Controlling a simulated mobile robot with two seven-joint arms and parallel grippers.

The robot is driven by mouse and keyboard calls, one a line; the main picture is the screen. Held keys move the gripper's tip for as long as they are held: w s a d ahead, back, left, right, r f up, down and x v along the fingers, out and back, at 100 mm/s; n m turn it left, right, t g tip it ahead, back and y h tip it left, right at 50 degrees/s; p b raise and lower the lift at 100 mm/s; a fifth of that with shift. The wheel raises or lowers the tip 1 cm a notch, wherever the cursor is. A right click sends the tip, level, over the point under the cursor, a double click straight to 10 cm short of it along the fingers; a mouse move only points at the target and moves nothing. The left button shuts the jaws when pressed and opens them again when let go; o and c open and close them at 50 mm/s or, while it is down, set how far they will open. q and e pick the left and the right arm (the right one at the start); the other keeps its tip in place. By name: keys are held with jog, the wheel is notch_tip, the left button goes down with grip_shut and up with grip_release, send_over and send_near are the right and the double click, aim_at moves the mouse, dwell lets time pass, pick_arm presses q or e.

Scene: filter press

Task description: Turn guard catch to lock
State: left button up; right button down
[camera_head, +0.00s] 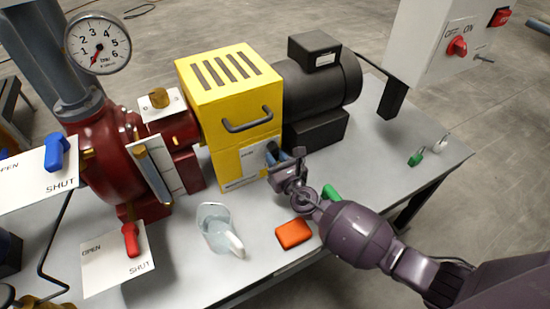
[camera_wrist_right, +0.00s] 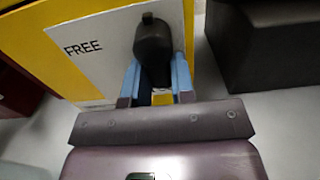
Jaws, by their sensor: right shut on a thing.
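The yellow guard (camera_head: 230,85) stands on the table with a grey handle on its front. Low on its front is a white plate (camera_head: 252,163), which in the right wrist view (camera_wrist_right: 105,50) reads FREE. The black guard catch (camera_wrist_right: 153,48) stands out from this plate, its narrow end pointing up in that view. My right gripper (camera_head: 279,157) is at the catch, and its blue fingers (camera_wrist_right: 156,85) are shut on the catch's near part from both sides. The gripper partly hides the plate and catch in the head view. My left gripper is not in view.
A black motor (camera_head: 318,80) stands right of the guard, and a red pump (camera_head: 105,165) stands left. A control box (camera_head: 440,40) stands behind.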

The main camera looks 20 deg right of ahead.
jog(key=shift+d+r, duration=0.1)
jog(key=shift+r, duration=0.05)
dwell(0.3)
jog(key=c, duration=1)
grip_release()
jog(key=shift+c, duration=0.2)
jog(key=shift+o, duration=0.4)
jog(key=shift+s, duration=0.1)
jog(key=s+d, duration=0.2)
jog(key=s, duration=0.8)
jog(key=shift+s+p, duration=0.2)
jog(key=shift+p, duration=0.25)
